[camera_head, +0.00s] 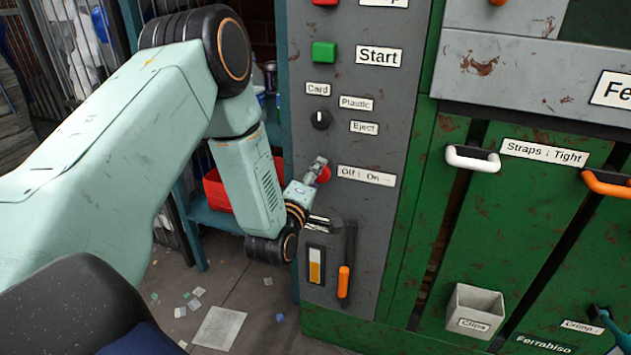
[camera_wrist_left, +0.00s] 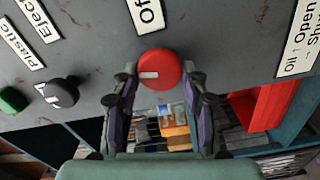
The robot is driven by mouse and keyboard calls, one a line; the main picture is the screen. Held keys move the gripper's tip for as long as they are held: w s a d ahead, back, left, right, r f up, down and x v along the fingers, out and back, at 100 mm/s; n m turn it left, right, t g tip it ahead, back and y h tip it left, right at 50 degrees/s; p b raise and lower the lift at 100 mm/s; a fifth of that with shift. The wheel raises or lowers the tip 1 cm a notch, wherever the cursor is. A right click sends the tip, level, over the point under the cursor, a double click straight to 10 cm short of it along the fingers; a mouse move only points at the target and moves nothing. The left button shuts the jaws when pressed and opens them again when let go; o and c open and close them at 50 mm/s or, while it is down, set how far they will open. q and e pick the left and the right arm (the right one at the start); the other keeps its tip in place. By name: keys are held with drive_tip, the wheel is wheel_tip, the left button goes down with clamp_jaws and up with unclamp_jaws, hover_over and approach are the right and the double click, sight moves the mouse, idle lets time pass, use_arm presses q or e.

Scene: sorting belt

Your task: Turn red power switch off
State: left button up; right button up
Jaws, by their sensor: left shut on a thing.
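The red power switch (camera_head: 325,174) is a round knob on the grey panel, beside the "Off : On" label (camera_head: 366,176). In the left wrist view the knob (camera_wrist_left: 160,66) shows a white mark pointing left, towards the black selector. My left gripper (camera_head: 319,171) is at the knob in the head view, covering part of it. In the left wrist view its two fingers stand on either side of the knob, shut on it.
Above the switch are a black selector knob (camera_head: 321,119) and a green Start button (camera_head: 324,52). Below it an orange-tipped lever (camera_head: 344,282) hangs close to my left wrist. A red bin (camera_head: 216,189) stands behind my arm. Green doors with handles fill the right.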

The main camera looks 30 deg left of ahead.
use_arm(q)
drive_tip(key=shift+f+n+b, duration=0.1)
drive_tip(key=shift+n+b, duration=0.5)
drive_tip(key=shift+n, duration=0.6)
drive_tip(key=o, duration=1.1)
drive_tip(key=v, duration=1.2)
drive_tip(key=shift+d, duration=0.1)
